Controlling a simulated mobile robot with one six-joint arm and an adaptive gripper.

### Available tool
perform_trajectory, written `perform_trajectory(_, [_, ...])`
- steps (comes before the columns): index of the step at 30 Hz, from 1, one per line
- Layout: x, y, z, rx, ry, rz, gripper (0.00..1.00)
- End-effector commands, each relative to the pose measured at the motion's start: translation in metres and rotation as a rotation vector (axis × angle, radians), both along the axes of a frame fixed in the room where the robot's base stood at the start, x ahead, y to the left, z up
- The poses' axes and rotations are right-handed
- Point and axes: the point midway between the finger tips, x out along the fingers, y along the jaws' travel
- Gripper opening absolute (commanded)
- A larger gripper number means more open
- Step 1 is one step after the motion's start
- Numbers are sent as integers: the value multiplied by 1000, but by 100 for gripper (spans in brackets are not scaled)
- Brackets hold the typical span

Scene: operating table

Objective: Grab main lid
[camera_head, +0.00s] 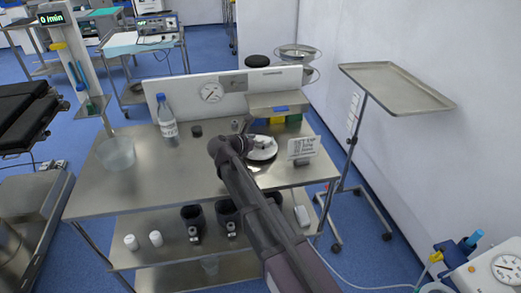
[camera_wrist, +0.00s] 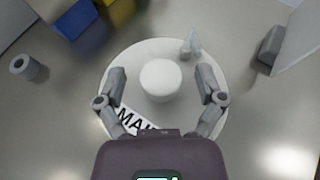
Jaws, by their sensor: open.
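The main lid (camera_wrist: 160,52) is a round white disc with a raised round knob (camera_wrist: 161,79) at its middle. Black lettering that starts "MAI" shows on it in the wrist view; my gripper hides the rest. A small pale fitting stands on its far edge. In the head view the lid (camera_head: 262,155) lies on the steel table, partly hidden by my arm. My gripper (camera_wrist: 161,84) is open above the lid, with one finger on each side of the knob and a gap to it on both sides. Nothing is between the fingers except the knob seen below.
The steel table (camera_head: 150,182) holds a blue-capped bottle (camera_head: 167,117), a clear container (camera_head: 116,153) and a small dark cylinder (camera_head: 196,131). Blue, yellow and green bins (camera_head: 275,122) stand behind the lid. A printed sign (camera_head: 303,148) stands close to its right.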

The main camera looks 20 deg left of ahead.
Motion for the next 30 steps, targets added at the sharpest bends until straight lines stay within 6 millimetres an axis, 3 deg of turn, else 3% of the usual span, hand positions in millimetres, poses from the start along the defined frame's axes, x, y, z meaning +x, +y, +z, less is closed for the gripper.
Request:
perform_trajectory(17, [1, 0, 0, 0, 0, 1, 88])
perform_trajectory(24, [1, 0, 0, 0, 0, 1, 16])
perform_trajectory(26, [1, 0, 0, 0, 0, 1, 0])
perform_trajectory(30, [0, 0, 0, 0, 0, 1, 0])
